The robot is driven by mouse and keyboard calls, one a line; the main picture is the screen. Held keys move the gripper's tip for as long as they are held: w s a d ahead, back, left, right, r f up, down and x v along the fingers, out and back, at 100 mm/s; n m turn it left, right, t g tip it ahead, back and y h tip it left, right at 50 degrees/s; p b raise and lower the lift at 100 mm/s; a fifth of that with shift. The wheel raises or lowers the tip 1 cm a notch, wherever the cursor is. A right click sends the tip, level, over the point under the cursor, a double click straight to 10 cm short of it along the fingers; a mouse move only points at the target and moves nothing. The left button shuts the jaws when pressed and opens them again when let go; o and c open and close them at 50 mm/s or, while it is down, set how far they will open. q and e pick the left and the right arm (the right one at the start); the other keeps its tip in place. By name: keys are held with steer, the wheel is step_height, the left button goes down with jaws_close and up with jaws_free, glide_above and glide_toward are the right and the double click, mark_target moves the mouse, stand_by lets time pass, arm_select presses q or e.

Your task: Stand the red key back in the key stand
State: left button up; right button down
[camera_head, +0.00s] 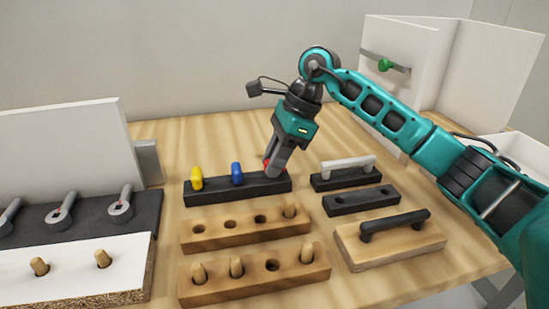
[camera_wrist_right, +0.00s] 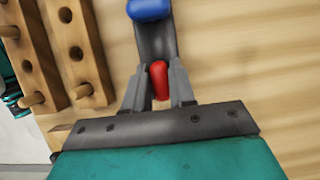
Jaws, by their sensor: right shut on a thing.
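The black key stand (camera_head: 238,188) lies on the wooden table and holds a yellow key (camera_head: 196,179) at its left and a blue key (camera_head: 236,174) near its middle. My right gripper (camera_head: 273,166) is at the stand's right end, shut on the red key (camera_wrist_right: 159,80). In the right wrist view the red key sits between the two fingers (camera_wrist_right: 158,88), in line with the blue key (camera_wrist_right: 149,9) and over the dark stand (camera_wrist_right: 156,45). Whether the red key's lower end is in its hole is hidden. My left gripper is not in view.
Two wooden peg blocks (camera_head: 247,232) with holes and pegs lie in front of the stand. A dark rack with grey tools (camera_head: 60,214) stands at the left.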

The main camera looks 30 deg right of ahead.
steer(key=c, duration=0.8)
jaws_free()
steer(key=shift+c, duration=0.2)
steer(key=shift+r, duration=0.1)
steer(key=shift+r+p, duration=1.9)
steer(key=shift+r, duration=0.55)
steer(key=shift+s+f, duration=0.1)
